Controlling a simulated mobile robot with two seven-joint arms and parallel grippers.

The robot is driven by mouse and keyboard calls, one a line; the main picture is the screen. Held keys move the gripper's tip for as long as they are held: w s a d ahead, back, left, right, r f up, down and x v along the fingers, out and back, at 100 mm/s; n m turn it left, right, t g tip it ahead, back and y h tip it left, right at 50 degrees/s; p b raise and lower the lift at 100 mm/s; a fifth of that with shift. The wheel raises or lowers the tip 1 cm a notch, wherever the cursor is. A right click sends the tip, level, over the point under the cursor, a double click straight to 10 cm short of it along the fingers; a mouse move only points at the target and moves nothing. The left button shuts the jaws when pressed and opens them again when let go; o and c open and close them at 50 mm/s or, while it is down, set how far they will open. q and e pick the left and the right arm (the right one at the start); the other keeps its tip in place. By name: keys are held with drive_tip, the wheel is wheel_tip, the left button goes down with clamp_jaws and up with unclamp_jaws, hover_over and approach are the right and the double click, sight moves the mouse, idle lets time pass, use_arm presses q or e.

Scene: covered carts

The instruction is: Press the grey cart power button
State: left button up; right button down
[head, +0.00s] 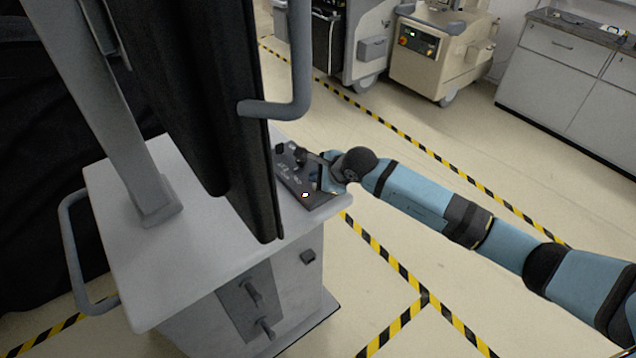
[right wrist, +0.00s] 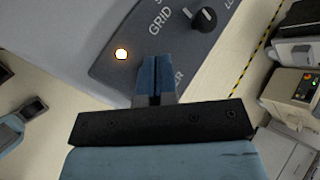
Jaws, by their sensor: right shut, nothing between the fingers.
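The grey cart (head: 215,250) stands at the left of the head view with a dark control panel (head: 318,203) on its right edge. The panel (right wrist: 180,45) fills the upper part of the right wrist view. A round light or button glows yellow-white (right wrist: 122,54) on it, left of my fingertips. A label ending in "ER" is partly hidden by the fingers; I cannot tell whether the glowing spot is the power button. My right gripper (right wrist: 157,62) is shut and empty, its tips over the panel; contact cannot be told.
A black knob (right wrist: 204,20) beside the word "GRID" is on the panel. A tall black covered part and a bent grey handle (head: 290,105) rise beside the panel. A beige cart (head: 440,60) and grey cabinets (head: 560,80) stand behind. The striped floor at right is clear.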

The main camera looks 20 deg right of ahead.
drive_tip(key=shift+r+p, duration=1.15)
drive_tip(key=shift+r, duration=1.9)
drive_tip(key=s+a+f+m+t+y, duration=0.1)
drive_tip(key=s+a+m+t+y, duration=0.1)
drive_tip(key=s+a+m+y, duration=0.5)
drive_tip(key=s+a+f+m+t+y, duration=0.1)
drive_tip(key=s+a+m+t+y, duration=0.15)
drive_tip(key=s+m, duration=0.75)
drive_tip(key=s+d+f+m+h, duration=0.3)
drive_tip(key=s+f+m, duration=0.2)
drive_tip(key=m, duration=0.5)
drive_tip(key=s+d+f+m+g+h, duration=0.1)
drive_tip(key=s+d+f+m+h, duration=0.2)
drive_tip(key=m, duration=0.8)
drive_tip(key=s+d+f+m+h, duration=0.4)
drive_tip(key=s+f+m+h, duration=0.1)
drive_tip(key=s+f+m, duration=0.3)
drive_tip(key=shift+s+m, duration=0.6)
drive_tip(key=shift+m, duration=0.6)
